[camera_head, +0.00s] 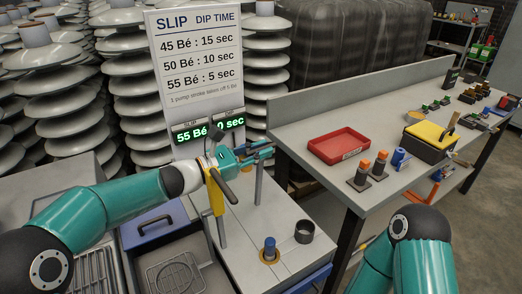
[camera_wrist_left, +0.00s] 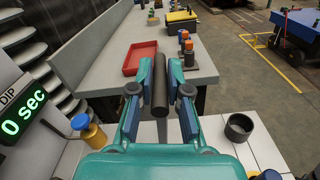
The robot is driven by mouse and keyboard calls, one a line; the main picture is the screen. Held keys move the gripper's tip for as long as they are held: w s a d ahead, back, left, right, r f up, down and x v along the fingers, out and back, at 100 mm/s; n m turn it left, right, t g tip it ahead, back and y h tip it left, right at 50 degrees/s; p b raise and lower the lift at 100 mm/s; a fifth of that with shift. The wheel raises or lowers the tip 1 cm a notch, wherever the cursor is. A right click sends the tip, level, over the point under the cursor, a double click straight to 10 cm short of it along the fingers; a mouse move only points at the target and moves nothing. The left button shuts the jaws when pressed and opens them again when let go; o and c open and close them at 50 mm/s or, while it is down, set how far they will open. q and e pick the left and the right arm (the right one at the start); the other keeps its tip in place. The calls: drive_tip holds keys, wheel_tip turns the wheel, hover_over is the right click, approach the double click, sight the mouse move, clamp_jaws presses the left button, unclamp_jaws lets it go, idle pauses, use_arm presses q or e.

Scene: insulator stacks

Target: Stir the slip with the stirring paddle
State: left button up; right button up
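My left gripper (camera_head: 262,152) is above the grey tank top (camera_head: 245,225). In the left wrist view its two fingers (camera_wrist_left: 160,85) lie against both sides of an upright dark grey rod (camera_wrist_left: 160,75), which fills the gap between them. The rod also shows in the head view (camera_head: 258,186), standing below the fingertips; it looks like the stirring paddle's handle. Its lower end and the slip itself are hidden. My right arm (camera_head: 410,235) shows at the lower right, but its gripper does not.
A yellow post with a dark bar (camera_head: 216,192) stands left of the rod. A blue knob (camera_head: 270,247) and a dark cup (camera_head: 304,231) are in front. The display (camera_head: 208,130) reads 55 Bé, 0 sec. The bench at right holds a red tray (camera_head: 338,146).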

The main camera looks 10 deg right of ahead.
use_arm(q)
drive_tip(key=o, duration=0.3)
drive_tip(key=shift+a+f, duration=0.1)
drive_tip(key=shift+o, duration=0.2)
drive_tip(key=v, duration=1.2)
